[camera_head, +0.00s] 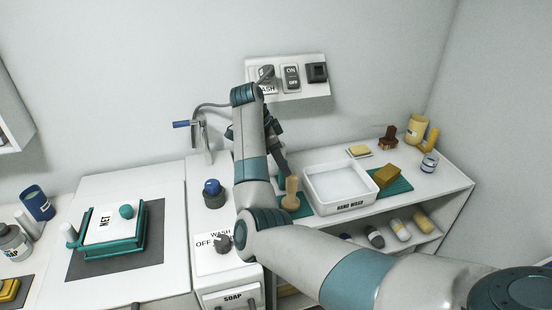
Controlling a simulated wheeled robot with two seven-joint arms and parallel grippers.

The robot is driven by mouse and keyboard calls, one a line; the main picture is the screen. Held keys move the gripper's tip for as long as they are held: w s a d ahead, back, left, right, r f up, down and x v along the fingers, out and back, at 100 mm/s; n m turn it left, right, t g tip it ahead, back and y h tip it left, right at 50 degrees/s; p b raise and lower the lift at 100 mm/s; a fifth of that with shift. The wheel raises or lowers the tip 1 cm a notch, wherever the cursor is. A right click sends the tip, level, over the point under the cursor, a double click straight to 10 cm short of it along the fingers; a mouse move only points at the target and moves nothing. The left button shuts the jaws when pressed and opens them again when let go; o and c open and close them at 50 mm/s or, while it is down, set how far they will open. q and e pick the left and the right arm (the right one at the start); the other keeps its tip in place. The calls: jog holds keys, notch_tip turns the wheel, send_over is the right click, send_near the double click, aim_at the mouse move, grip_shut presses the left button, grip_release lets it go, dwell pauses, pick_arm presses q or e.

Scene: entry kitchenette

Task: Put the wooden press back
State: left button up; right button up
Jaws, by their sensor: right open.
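The wooden press (291,196), as I take it, is a tan piece with an upright handle and a wider base. It stands upright on the teal mat (307,209), just left of the white HAND WASH basin (367,199). My right gripper (281,168) points down just above and behind the press's handle, its jaws open. The arm hides part of the gripper, and I cannot tell whether a finger touches the handle. My left gripper is out of view.
A dark brown object (389,137), yellow cup (415,129) and small jar (429,162) stand farther back. A blue-topped knob (213,193) and tap (201,141) are left of my arm. A teal NET tray (110,235) sits far left.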

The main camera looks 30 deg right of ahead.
jog(key=shift+v, duration=2.05)
jog(key=shift+f, duration=0.1)
